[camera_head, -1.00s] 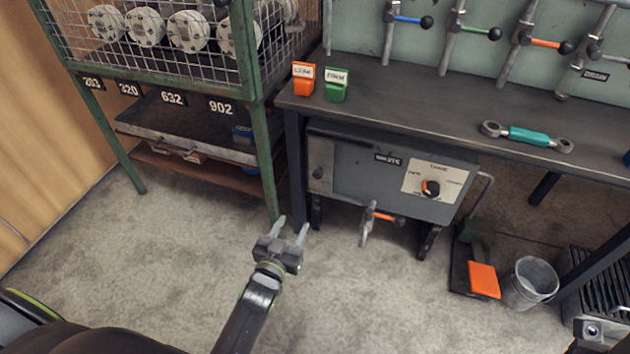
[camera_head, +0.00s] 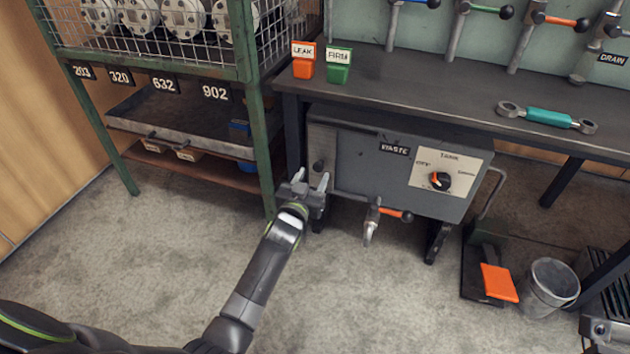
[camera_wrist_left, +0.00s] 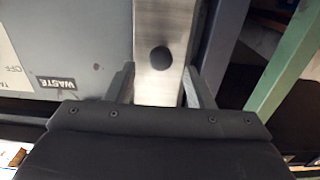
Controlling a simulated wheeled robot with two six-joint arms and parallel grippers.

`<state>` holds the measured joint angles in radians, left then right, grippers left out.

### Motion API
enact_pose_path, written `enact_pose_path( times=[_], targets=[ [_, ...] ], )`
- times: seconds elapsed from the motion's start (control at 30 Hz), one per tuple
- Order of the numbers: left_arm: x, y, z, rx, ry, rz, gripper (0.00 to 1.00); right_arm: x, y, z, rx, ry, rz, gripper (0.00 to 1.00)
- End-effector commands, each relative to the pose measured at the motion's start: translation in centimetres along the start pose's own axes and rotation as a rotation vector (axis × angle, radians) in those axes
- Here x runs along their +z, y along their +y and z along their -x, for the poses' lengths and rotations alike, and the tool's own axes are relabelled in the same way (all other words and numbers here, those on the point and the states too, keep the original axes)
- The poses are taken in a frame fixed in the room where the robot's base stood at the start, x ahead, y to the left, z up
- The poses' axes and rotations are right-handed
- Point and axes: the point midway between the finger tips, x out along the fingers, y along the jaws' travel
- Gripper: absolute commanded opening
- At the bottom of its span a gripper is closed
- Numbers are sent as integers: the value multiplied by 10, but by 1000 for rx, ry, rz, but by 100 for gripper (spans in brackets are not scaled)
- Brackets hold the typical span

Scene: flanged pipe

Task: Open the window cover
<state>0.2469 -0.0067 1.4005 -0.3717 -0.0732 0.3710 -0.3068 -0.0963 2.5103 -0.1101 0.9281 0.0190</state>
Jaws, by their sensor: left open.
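The grey waste tank (camera_head: 360,165) stands under the workbench, with a "WASTE" label and a dial on its front. A small dark round knob (camera_head: 318,166) sits at the tank's left end. In the left wrist view the knob (camera_wrist_left: 159,60) is on a bright metal strip (camera_wrist_left: 150,20), which looks like the window cover. The strip looks closed over whatever lies behind it. My left gripper (camera_head: 311,178) is open just below the knob in the head view. In the wrist view its fingers stand on either side of the strip, and I cannot tell whether they touch it. My right gripper is not in view.
A green rack (camera_head: 260,150) with a wire cage stands close to the left of my gripper. A drain tap with an orange handle (camera_head: 395,214) hangs under the tank. An orange pedal (camera_head: 498,282) and a bucket (camera_head: 551,287) are at right. The floor in front is clear.

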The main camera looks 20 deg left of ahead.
Motion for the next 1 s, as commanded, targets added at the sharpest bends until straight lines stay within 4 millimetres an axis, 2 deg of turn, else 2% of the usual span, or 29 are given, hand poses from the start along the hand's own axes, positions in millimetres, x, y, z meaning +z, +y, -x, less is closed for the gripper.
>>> enact_pose_path(
  times=[0.03, 0.23, 0.6, 0.93, 1.0],
  targets=[
    [4, 0, -7, 1, 2, -2, 48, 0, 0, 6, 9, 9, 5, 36],
    [2, 0, -23, 0, -1, 0, 48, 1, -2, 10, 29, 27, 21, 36],
    [0, 0, -26, 0, -1, 1, 47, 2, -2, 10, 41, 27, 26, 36],
    [0, 0, -26, 0, -1, 1, 4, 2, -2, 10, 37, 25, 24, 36],
    [0, 0, -26, 0, -1, 1, 0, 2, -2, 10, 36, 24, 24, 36]
  ],
)
